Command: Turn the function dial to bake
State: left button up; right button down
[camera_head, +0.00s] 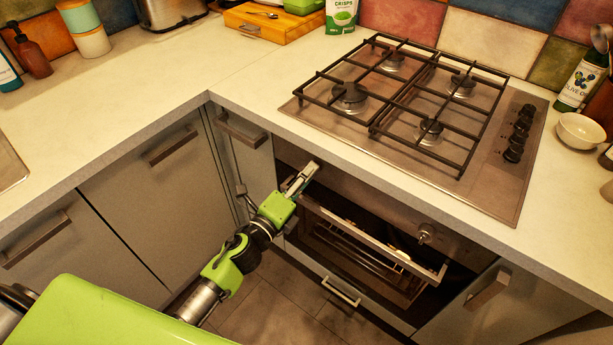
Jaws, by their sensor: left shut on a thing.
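The built-in oven sits under the counter below the hob, with a steel control panel (375,205) along its top. One round dial (427,233) shows at the right part of the panel, clear of my arm. My left gripper (303,178) is at the left end of the panel, with its fingers shut on the function dial there. The fingers hide that dial almost wholly, so its pointer and setting cannot be read. My right gripper is not in view.
The oven door handle (370,243) runs just below the panel, close to my left gripper. The gas hob (400,100) with black grates is above. Cabinet handles (240,131) stick out at left. A white bowl (581,132) and an oil bottle (582,80) stand at right.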

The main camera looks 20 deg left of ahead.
pick_arm(q)
jog(key=o, duration=1.1)
jog(key=shift+s, duration=0.1)
jog(key=v, duration=1.2)
jog(key=shift+f, duration=0.1)
